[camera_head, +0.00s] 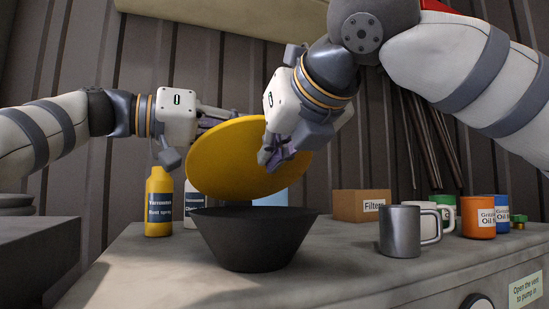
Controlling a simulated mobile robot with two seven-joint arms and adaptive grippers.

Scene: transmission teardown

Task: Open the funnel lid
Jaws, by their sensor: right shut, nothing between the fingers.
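The black funnel (255,240) stands on the grey bench top. Its yellow round lid (225,165) is tilted up above the funnel's rim, its broad face toward me. My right gripper (275,155) is shut and empty, its fingers in front of the lid's right part and touching or very close to its face. My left gripper (210,118) is at the lid's upper left edge. Its fingertips are partly hidden behind the lid, so I cannot tell whether they are open or touch it.

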